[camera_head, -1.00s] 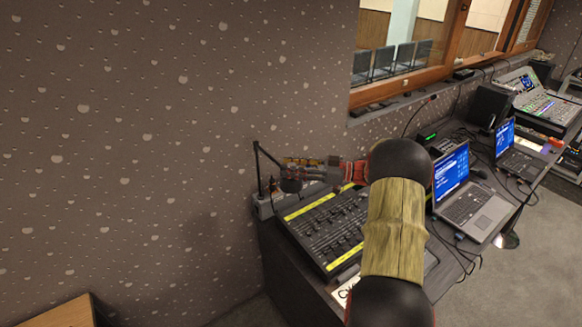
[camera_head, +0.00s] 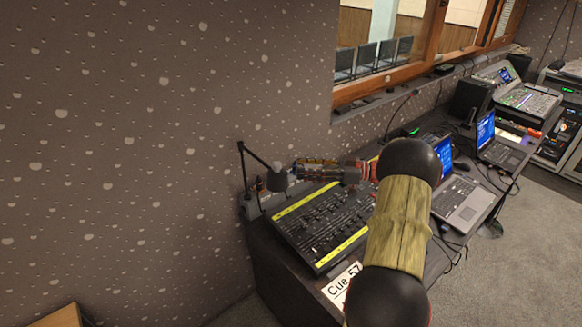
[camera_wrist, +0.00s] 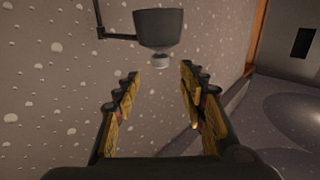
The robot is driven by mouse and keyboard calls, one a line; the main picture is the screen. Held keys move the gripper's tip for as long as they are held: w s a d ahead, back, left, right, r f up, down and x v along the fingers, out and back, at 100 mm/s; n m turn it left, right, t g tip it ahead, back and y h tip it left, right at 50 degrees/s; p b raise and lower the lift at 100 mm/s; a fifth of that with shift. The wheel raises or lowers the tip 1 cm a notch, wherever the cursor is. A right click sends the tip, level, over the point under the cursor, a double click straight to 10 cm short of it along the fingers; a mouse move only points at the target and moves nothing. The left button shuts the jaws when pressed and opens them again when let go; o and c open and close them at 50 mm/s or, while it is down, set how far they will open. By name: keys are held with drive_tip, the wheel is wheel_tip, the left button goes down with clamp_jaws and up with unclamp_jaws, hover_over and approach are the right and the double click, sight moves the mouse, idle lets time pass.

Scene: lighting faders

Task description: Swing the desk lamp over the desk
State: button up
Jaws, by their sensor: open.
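The desk lamp has a thin dark jointed arm and a grey cup-shaped head (camera_head: 278,181). It stands at the far left corner of the desk (camera_head: 285,268), with its head near the wall-side end of the fader board (camera_head: 325,222). In the wrist view the lamp head (camera_wrist: 158,27) hangs ahead of my gripper, with its pale bulb below. My gripper (camera_wrist: 160,82) is open and empty, with its fingers apart below the head in the picture. In the head view my arm reaches left across the board towards the lamp. Any contact cannot be told there.
The patterned wall (camera_head: 120,150) rises close behind the lamp. A "Cue 57" card (camera_head: 342,286) lies at the desk's front edge. Two laptops, including the nearer one (camera_head: 460,200), and a mixing console (camera_head: 530,100) stand to the right. Open floor lies at the lower right.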

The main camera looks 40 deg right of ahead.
drive_tip(key=shift+v, duration=1.05)
